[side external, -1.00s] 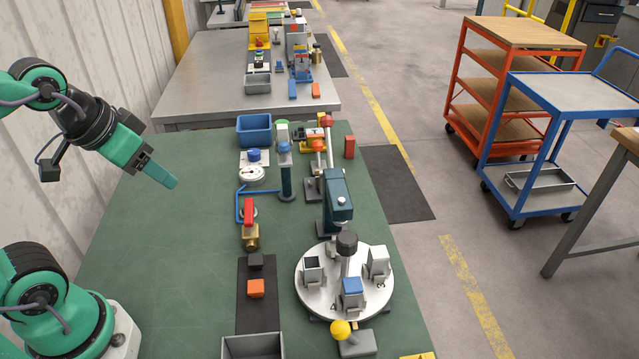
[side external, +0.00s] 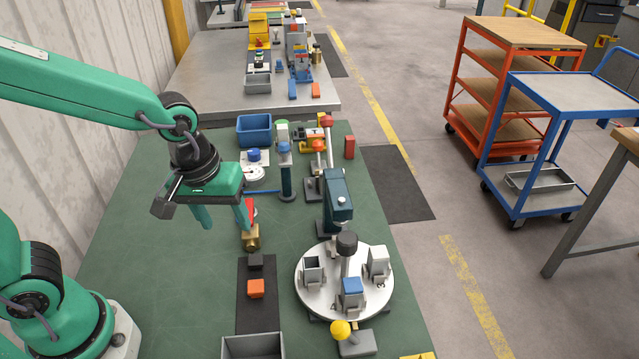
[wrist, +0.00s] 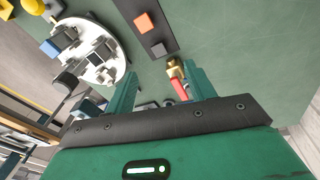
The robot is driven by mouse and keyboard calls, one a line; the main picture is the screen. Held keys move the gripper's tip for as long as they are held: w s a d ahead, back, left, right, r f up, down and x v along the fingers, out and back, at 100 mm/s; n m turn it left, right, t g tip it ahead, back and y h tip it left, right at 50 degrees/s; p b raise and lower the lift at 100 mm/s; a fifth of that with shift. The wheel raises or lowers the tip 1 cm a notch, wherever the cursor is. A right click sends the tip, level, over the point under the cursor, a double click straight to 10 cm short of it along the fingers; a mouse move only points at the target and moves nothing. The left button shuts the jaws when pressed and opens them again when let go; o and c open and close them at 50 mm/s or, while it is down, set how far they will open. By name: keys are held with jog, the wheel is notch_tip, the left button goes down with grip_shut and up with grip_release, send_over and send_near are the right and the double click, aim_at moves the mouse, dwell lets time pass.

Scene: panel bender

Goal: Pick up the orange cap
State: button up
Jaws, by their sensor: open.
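The orange cap (side external: 256,288) is a small block on a dark strip (side external: 257,322) on the green bench. The cap also shows in the wrist view (wrist: 143,22), near the top, beyond the fingers. My gripper (side external: 224,222) is open and empty, its fingers pointing down above the bench, behind and to the left of the cap. In the wrist view my gripper (wrist: 163,85) has its two fingers wide apart. The red-handled brass valve (wrist: 176,75) appears between them.
The brass valve (side external: 252,239) stands close to my right finger. A round turntable (side external: 313,294) with several holders is right of the cap. A grey tray (side external: 252,346) lies in front. The bench left of the strip is clear.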

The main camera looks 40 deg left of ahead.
aim_at(255, 286)
jog(key=d+f+n, duration=0.1)
jog(key=f, duration=0.1)
jog(key=d+f+n+g, duration=0.1)
jog(key=d+f, duration=0.1)
jog(key=d+f+n, duration=0.1)
jog(key=d+f, duration=0.1)
jog(key=shift+s+f+g+y, duration=0.1)
jog(key=shift+f+g+y, duration=0.2)
jog(key=shift+f+g, duration=0.1)
jog(key=shift+f, duration=1.25)
jog(key=shift+w+f, duration=0.2)
jog(key=shift+f, duration=2.35)
jog(key=shift+c, duration=0.2)
jog(key=c, duration=0.9)
